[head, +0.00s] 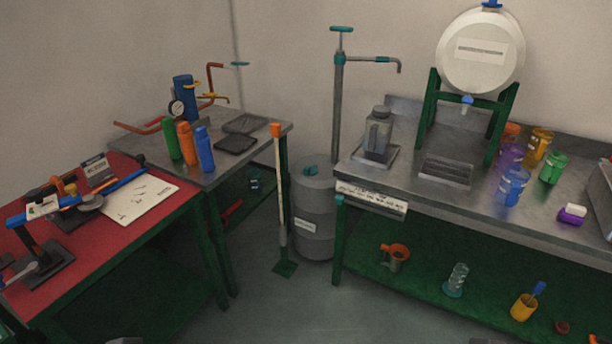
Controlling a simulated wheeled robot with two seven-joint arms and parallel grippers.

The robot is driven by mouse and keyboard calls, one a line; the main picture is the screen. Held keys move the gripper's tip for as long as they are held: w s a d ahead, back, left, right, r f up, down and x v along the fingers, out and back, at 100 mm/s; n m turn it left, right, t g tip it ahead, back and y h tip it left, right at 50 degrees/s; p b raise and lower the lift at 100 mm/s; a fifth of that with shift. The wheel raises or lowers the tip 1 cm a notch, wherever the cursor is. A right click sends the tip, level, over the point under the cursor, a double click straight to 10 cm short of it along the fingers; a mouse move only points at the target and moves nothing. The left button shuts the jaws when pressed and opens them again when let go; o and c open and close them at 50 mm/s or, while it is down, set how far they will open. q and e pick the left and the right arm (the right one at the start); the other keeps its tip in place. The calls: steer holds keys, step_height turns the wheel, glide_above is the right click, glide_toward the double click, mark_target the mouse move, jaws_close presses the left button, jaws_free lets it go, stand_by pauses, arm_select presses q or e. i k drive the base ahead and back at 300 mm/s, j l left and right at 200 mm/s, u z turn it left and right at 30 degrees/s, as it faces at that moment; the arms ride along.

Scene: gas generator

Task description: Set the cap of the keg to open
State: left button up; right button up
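A round white keg (482,68) with a label on its front lies on a green stand at the back of the right-hand bench. I cannot tell whether the cap is open or closed. A blue-and-white tap (467,100) hangs under the keg's front. Neither of my grippers can be made out. Small grey shapes at the bottom edge are too cut off to identify.
The green stand (509,112) rests on the grey bench (407,165). A grey jug (378,133) and several coloured cups stand there. A grey drum (313,180) with a teal cap (310,170) and a tall pump (338,95) are left of it. The floor (285,310) in front is clear.

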mark_target(307, 171)
steer(key=i+j+u, duration=0.1)
steer(key=i, duration=1.25)
steer(key=i+j, duration=0.15)
steer(key=i, duration=1.2)
steer(key=j+u, duration=0.05)
